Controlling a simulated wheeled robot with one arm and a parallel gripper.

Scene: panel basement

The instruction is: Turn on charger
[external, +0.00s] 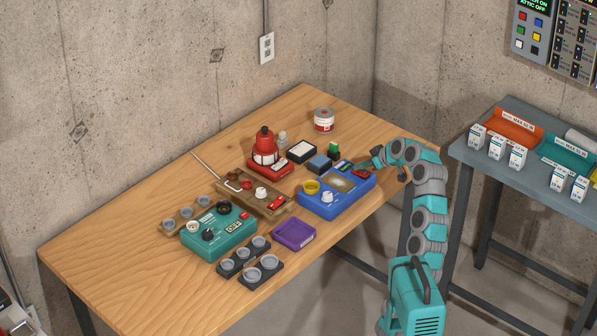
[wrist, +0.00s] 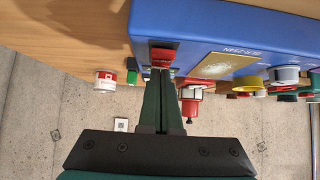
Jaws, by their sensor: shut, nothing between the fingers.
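A blue box device (external: 337,200) stands on the wooden table, with a yellow knob (external: 311,187), a white knob (external: 327,197) and a gold plate on top. No readable label names it as the charger. A red rocker switch (wrist: 162,54) sits near its edge, and in the external view red shows beside the gripper. My gripper (external: 368,165) is at the right end of the box. In the wrist view its fingers (wrist: 160,76) are shut and empty, with tips at the red switch. Whether they touch it, and the switch's position, I cannot tell.
A can (external: 324,119) is at the back. The table's front left is clear. A grey side table (external: 508,172) stands right.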

